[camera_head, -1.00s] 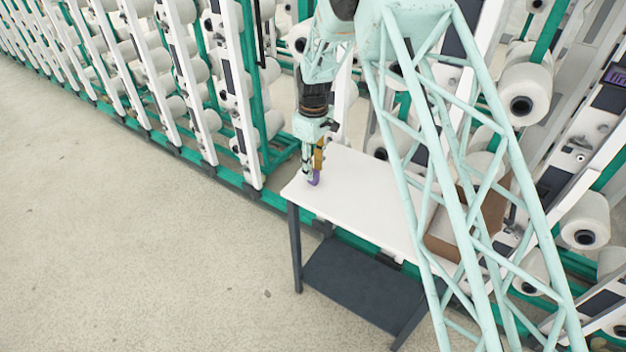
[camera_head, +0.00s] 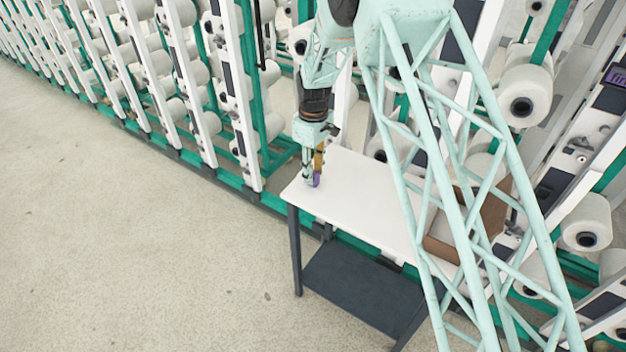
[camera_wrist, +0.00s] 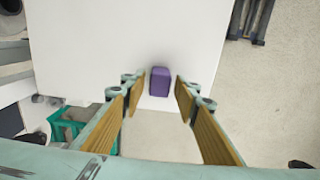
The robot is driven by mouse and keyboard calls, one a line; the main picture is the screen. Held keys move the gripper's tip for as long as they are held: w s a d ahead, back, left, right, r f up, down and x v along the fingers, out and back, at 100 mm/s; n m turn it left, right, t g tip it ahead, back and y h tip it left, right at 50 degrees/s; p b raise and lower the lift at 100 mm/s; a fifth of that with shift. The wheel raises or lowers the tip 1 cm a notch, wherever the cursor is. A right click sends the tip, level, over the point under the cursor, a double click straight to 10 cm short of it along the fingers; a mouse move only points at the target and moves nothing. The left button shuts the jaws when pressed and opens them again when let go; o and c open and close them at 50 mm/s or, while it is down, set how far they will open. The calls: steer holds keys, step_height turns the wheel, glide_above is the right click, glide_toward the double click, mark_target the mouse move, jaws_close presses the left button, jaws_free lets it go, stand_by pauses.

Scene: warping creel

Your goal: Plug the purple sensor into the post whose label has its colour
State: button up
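The purple sensor (camera_wrist: 160,82) is on the white table top, seen as a small rounded block in the wrist view. In the head view the sensor (camera_head: 316,181) shows at the tips of my gripper (camera_head: 312,178), near the table's left end. In the wrist view my gripper (camera_wrist: 158,98) is open, with a finger on each side of the sensor and a visible gap to both. A post with a purple label (camera_head: 616,76) stands at the right edge of the head view. The label's writing is too small to read.
The white table (camera_head: 365,205) is mostly bare. A brown cardboard box (camera_head: 440,240) stands at its right end, partly behind my lattice column. Creel posts with white yarn bobbins (camera_head: 526,92) line the back. Open floor (camera_head: 130,230) lies at the left.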

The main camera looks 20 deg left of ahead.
steer(key=c, duration=0.7)
steer(key=shift+r, duration=0.15)
steer(key=shift+r+p, duration=0.45)
steer(key=shift+r, duration=0.9)
steer(key=shift+r+p, duration=0.65)
steer(key=shift+r, duration=1.4)
steer(key=shift+a, duration=0.1)
